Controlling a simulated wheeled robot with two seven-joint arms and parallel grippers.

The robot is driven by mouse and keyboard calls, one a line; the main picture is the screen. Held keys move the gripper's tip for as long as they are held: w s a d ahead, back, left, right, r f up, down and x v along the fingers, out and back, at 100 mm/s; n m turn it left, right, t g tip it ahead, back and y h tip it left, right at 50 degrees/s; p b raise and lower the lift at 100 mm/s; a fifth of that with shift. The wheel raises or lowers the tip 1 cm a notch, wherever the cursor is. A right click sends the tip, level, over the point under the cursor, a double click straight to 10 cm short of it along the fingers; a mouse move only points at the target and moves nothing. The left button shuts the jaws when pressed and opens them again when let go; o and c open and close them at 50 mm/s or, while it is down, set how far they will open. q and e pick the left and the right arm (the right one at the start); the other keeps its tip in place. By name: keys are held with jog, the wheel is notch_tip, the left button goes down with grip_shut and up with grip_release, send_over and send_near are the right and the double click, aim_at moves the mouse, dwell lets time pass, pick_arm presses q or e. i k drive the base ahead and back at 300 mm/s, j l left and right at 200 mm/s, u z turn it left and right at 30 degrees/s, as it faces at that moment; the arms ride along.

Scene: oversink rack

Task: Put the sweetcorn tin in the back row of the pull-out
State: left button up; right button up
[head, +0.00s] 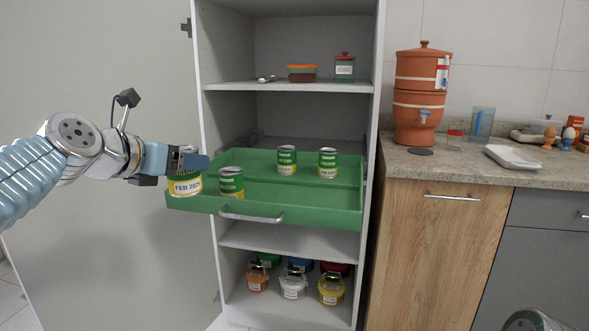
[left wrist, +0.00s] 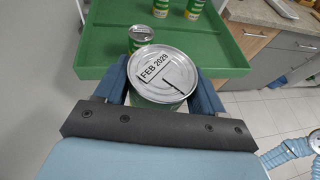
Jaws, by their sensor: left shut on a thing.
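My left gripper (head: 187,163) is shut on a tin (head: 186,186) with a green and yellow side and a "FEB 2029" label. In the left wrist view, the tin's silver lid (left wrist: 162,74) sits between the fingers, also marked "FEB 2029". The tin is held upright at the front left corner of the green pull-out (head: 300,209). Its product name is not readable. One similar tin (head: 231,184) stands at the front left inside the pull-out. Two more tins, one left (head: 287,160) and one right (head: 328,163), stand farther back. My right gripper is not in view.
The pull-out's raised walls and front handle (head: 250,217) border the space. Its front middle and right are bare. A shelf (head: 290,86) with a red-lidded jar (head: 344,68) is above; several lidded jars (head: 292,286) stand below. A counter (head: 470,170) is at right.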

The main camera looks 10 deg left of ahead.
aim_at(252, 171)
jog(key=i+l, duration=0.15)
jog(key=i, duration=0.2)
jog(key=i+l, duration=0.2)
jog(key=i, duration=0.2)
jog(key=i+l, duration=0.15)
jog(key=i, duration=0.2)
